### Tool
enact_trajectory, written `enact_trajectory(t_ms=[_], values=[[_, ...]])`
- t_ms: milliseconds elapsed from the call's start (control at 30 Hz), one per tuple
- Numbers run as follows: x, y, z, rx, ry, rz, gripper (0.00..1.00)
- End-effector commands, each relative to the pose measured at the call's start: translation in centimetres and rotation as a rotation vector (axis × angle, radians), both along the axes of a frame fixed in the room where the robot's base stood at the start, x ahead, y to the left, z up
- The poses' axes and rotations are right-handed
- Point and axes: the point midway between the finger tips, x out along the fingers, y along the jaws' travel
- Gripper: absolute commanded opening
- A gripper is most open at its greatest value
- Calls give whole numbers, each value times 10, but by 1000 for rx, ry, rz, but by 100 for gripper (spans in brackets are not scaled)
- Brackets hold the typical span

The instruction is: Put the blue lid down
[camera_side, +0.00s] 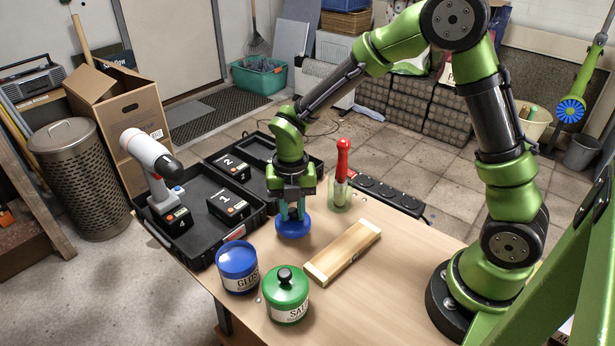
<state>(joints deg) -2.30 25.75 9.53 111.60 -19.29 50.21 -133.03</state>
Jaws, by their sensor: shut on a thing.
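My gripper (292,209) points down over the middle of the table and is shut on the blue lid (292,228). The lid is round, and its top is partly hidden by the fingers. It is level and at or just above the wooden table top; I cannot tell whether it touches. The blue jar (239,280), with a label reading "GLOSS", stands to the lower left of the lid, with no lid knob on it.
A green jar (287,307) with a black-knobbed lid stands in front. A wooden block (342,252) lies right of the lid. A red-handled tool (342,165) stands in a holder behind. A power strip (388,195) and an open black case (200,250) with a drill (150,158) flank the area.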

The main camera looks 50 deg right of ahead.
Motion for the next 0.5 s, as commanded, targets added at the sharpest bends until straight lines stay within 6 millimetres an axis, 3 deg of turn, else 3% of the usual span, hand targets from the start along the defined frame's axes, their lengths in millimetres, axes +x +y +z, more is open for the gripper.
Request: enact_trajectory(t_ms=[200, 500], values=[[1, 1, -31, -1, 2, 2, 0], [2, 1, -35, 0, 0, 0, 0]])
